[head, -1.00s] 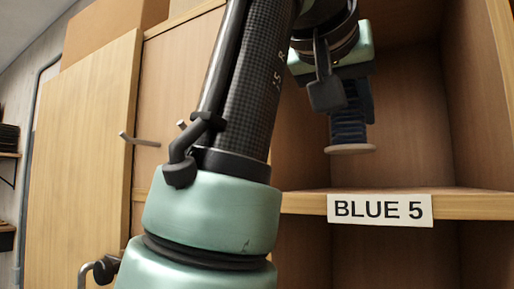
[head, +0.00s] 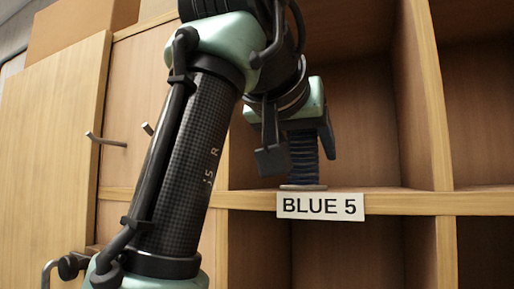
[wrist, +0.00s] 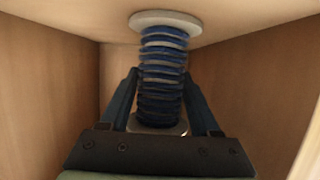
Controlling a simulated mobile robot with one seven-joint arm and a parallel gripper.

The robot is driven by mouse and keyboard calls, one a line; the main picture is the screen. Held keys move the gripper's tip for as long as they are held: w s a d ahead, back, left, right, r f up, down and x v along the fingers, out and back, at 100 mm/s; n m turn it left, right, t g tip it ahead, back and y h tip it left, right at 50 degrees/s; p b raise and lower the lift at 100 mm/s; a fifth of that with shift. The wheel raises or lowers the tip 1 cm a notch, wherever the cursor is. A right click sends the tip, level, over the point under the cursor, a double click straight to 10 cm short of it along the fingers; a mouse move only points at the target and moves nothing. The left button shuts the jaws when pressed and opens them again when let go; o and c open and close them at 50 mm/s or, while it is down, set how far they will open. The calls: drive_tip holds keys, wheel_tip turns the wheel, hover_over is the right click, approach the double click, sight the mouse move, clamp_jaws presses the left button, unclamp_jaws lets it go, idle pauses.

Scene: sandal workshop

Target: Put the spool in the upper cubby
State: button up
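The spool (head: 303,160), wound with blue thread between pale end discs, stands upright at the front of the upper cubby, its lower disc at the board above the BLUE 5 label. My gripper (head: 301,158) points down over it, with a finger on each side. A narrow gap shows between the spool and the right finger in the head view, so the gripper looks open around it. In the wrist view the spool (wrist: 163,80) lies between the fingers (wrist: 161,75), its far disc against the wooden surface; finger contact is hard to judge there.
The BLUE 5 label (head: 320,206) is on the front edge of the shelf board (head: 400,203). Upright dividers (head: 428,100) separate this cubby from others at right. Wooden panels with metal pegs (head: 105,140) stand at left. The cubby behind the spool looks empty.

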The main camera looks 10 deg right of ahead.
drive_tip(key=shift+s+d, duration=0.15)
drive_tip(key=shift+r, duration=0.15)
drive_tip(key=v, duration=1.2)
